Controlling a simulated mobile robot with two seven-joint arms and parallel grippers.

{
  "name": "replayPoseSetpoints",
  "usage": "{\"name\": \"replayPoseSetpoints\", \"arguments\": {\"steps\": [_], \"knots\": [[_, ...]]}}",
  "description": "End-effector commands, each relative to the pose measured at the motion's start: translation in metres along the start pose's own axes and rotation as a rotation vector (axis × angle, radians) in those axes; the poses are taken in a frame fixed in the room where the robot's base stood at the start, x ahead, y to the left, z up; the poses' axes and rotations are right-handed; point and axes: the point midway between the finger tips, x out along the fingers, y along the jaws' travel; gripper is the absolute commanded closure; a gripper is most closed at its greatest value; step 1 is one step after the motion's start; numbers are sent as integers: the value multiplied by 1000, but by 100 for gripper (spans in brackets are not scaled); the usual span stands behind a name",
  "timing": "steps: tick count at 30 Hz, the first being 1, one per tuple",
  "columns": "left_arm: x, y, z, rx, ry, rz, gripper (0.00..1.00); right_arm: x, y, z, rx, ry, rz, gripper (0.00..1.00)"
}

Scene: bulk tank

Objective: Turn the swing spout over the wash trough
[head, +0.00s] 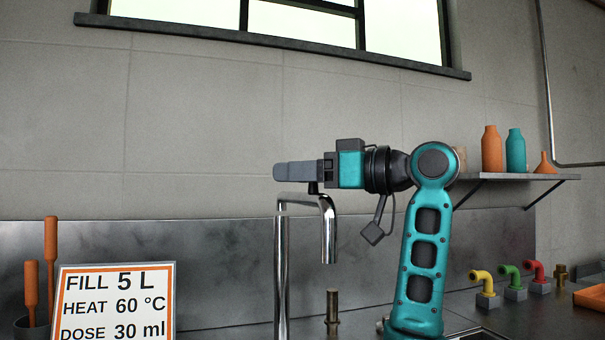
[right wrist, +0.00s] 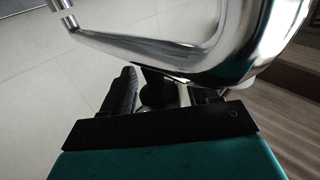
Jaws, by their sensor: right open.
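The chrome swing spout (head: 328,232) rises from a post at the left of centre, and its outlet end hangs down to the right. A small dark knob (head: 313,188) stands on top of its bend. My right gripper (head: 290,172) is level and points left, just above the spout. It is open. In the right wrist view the dark knob (right wrist: 157,90) shows between the fingers, and the shiny spout (right wrist: 150,48) crosses in front; whether the fingers touch the knob I cannot tell. A basin edge (head: 478,334), perhaps the wash trough, shows at the bottom right, mostly cut off. My left gripper is not in view.
A sign (head: 116,303) stands at the lower left beside a pot with orange-handled tools (head: 51,255). A brass fitting (head: 332,305) stands below the outlet. Coloured taps (head: 512,278) and an orange tray (head: 592,298) are at the right. A shelf (head: 510,177) holds bottles.

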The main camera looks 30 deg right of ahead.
Motion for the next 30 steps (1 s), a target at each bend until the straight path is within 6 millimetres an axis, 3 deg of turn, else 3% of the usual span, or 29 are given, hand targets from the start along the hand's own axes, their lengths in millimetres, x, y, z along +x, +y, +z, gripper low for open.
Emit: {"name": "replayPoseSetpoints", "arguments": {"steps": [4,23,30], "knots": [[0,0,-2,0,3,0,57,0,0,0,0,0,0,40],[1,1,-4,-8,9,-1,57,0,0,0,1,0,0,100],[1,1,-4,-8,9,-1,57,0,0,0,0,0,0,100]]}}
